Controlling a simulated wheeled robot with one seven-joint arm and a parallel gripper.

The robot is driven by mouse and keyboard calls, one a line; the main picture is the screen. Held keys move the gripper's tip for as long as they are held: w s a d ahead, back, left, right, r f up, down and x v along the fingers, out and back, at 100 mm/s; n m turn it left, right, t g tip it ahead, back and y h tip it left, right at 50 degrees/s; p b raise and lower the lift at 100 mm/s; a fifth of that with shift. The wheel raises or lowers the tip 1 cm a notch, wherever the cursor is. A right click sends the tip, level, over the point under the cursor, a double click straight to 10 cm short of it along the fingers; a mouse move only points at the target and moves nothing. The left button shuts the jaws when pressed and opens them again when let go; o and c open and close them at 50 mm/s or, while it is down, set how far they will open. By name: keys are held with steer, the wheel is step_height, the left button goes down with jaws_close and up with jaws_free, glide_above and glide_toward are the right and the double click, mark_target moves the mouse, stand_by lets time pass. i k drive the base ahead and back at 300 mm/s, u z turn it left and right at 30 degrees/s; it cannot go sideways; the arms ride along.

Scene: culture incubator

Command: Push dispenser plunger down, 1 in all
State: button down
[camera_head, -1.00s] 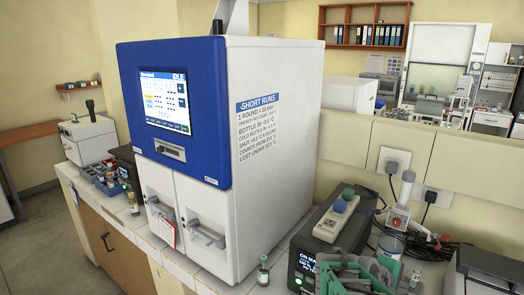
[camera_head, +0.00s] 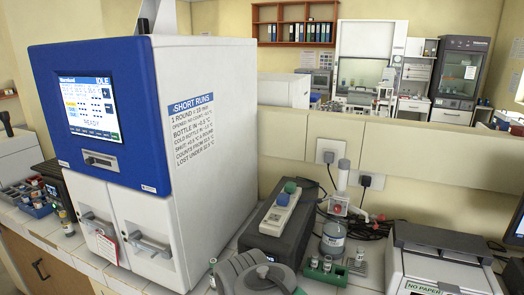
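The dispenser (camera_head: 334,236) is a squat, pale labelled bottle on the bench, right of centre. A red and white head sits above it. Its plunger (camera_head: 343,176) appears to be the pale upright cylinder on top, standing raised in front of the wall sockets. A grey, rounded part of my arm shows at the bottom edge, left of the dispenser and apart from it. My gripper's fingers cannot be made out in this view.
A green rack (camera_head: 325,272) with small vials stands in front of the dispenser. A dark box (camera_head: 270,240) bearing a beige device (camera_head: 281,206) is left of it, a printer (camera_head: 437,262) right. The blue-fronted incubator (camera_head: 190,120) fills the left. Cables lie behind the dispenser.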

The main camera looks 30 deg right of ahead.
mark_target(344, 165)
steer(key=z, duration=1.4)
